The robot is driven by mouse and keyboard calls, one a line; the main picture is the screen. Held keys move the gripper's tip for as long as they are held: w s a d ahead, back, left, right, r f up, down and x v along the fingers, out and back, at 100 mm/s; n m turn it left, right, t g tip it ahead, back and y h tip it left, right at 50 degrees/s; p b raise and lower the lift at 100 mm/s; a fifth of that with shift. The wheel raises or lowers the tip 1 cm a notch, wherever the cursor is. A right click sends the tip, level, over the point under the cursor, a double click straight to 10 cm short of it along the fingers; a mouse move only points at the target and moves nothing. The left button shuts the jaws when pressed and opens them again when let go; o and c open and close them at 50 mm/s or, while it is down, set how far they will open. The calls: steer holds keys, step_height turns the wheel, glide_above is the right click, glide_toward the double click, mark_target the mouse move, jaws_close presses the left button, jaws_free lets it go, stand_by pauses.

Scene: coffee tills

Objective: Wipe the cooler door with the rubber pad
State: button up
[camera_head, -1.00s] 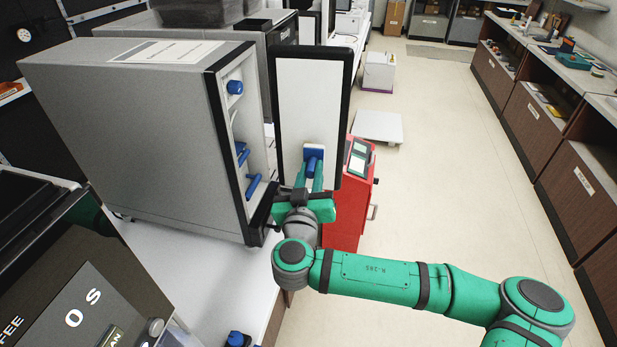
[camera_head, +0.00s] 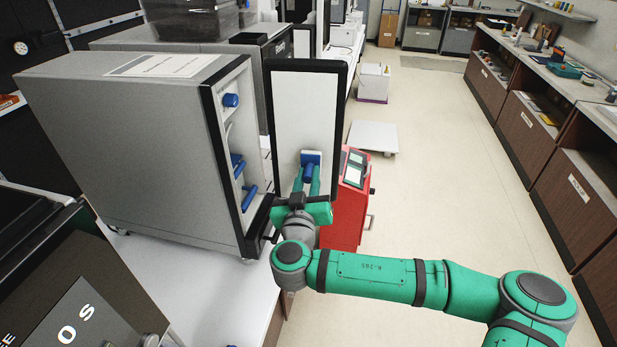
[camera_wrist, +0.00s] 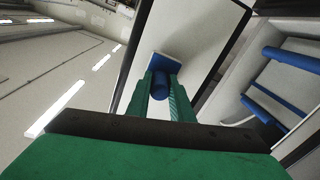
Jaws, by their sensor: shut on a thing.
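The cooler door (camera_head: 305,112) stands open, a white panel in a black frame, upright beside the grey cooler (camera_head: 130,125). It also fills the upper middle of the wrist view (camera_wrist: 200,35). My gripper (camera_head: 308,178) is in front of the door's lower half, shut on the blue handle of the rubber pad (camera_head: 310,159). In the wrist view both green fingers flank the blue cylinder, and the pad (camera_wrist: 165,66) has a blue and white plate against or very near the door. I cannot tell whether it touches.
Blue taps (camera_head: 247,197) show inside the open cooler, left of my gripper. A red cabinet (camera_head: 345,208) with a small screen stands right behind the door. A white counter (camera_head: 205,290) lies below. The floor (camera_head: 440,170) to the right is clear up to the brown cabinets.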

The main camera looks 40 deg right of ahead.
steer(key=shift+x, duration=1.1)
steer(key=w+a, duration=0.2)
steer(key=shift+w+a, duration=0.35)
steer(key=shift+a, duration=0.05)
stand_by(0.4)
steer(key=shift+d, duration=0.1)
steer(key=shift+s+d, duration=1.35)
steer(key=shift+s, duration=0.1)
steer(key=shift+v, duration=2.95)
steer(key=shift+a, duration=0.1)
